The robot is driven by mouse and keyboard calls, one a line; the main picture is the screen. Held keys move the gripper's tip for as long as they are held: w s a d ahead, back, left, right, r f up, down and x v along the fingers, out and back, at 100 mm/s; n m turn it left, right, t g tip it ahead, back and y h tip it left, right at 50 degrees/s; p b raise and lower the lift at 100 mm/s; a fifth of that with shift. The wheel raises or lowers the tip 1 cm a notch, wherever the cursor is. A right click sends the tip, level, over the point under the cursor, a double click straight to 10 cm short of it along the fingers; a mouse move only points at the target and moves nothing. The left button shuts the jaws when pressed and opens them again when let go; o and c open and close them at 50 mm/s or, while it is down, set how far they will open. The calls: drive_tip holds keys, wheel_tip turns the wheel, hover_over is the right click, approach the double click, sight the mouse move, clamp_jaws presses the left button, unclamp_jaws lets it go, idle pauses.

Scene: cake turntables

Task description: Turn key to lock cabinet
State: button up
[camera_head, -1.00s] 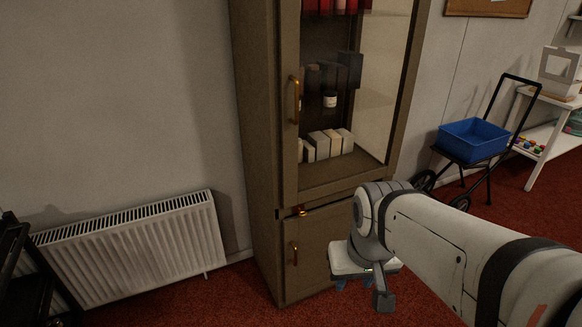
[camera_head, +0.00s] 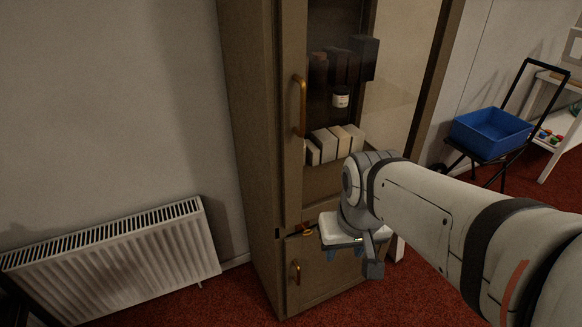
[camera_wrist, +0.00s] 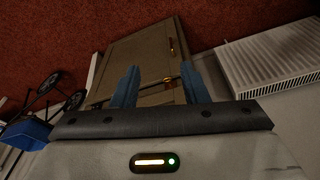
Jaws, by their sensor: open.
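The tall brown cabinet (camera_head: 262,165) has a glazed upper door and a solid lower door (camera_head: 325,275). A small brass key (camera_head: 304,229) sits at the lock between the two doors, near their left edge. My gripper (camera_head: 345,253) hangs just right of the key, in front of the lower door. In the wrist view, my gripper's blue fingers (camera_wrist: 160,68) are apart. The key (camera_wrist: 168,82) shows between them in the picture, beyond the tips, with no visible contact. How far the key is turned is too small to tell.
Brass handles sit on the upper door (camera_head: 301,105) and lower door (camera_head: 296,272). A white radiator (camera_head: 115,262) stands against the wall at left. A cart with a blue bin (camera_head: 490,133) stands at right. Red carpet (camera_head: 235,295) is clear before the cabinet.

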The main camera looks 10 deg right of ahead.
drive_tip(key=o, duration=0.4)
drive_tip(key=w+d+f+t, duration=0.1)
drive_tip(key=w+f, duration=0.1)
drive_tip(key=w, duration=0.2)
drive_tip(key=w+d+f+n+t+b, duration=0.1)
drive_tip(key=w+f, duration=0.2)
drive_tip(key=w, duration=0.1)
drive_tip(key=w+d+f+h, duration=0.1)
drive_tip(key=w+f, duration=0.2)
drive_tip(key=w, duration=0.1)
drive_tip(key=shift+w+d+t, duration=0.1)
drive_tip(key=shift+w+t, duration=0.05)
drive_tip(key=shift+t, duration=0.25)
drive_tip(key=shift+c, duration=0.2)
drive_tip(key=n+t+y+b, duration=0.3)
drive_tip(key=n+t+y, duration=0.1)
drive_tip(key=t, duration=0.3)
hover_over(309, 236)
drive_tip(key=s+d, duration=0.3)
drive_tip(key=d, duration=0.1)
wheel_tip(309, 236, down, 17)
drive_tip(key=s+a+f+m+t+y+b, duration=0.1)
drive_tip(key=s+f+t+y, duration=0.2)
drive_tip(key=s+f+t, duration=0.15)
drive_tip(key=shift+t, duration=0.25)
drive_tip(key=x, duration=0.7)
drive_tip(key=shift+w+a+f, duration=0.2)
drive_tip(key=shift+w+f, duration=0.15)
drive_tip(key=shift+c, duration=0.2)
drive_tip(key=c, duration=0.9)
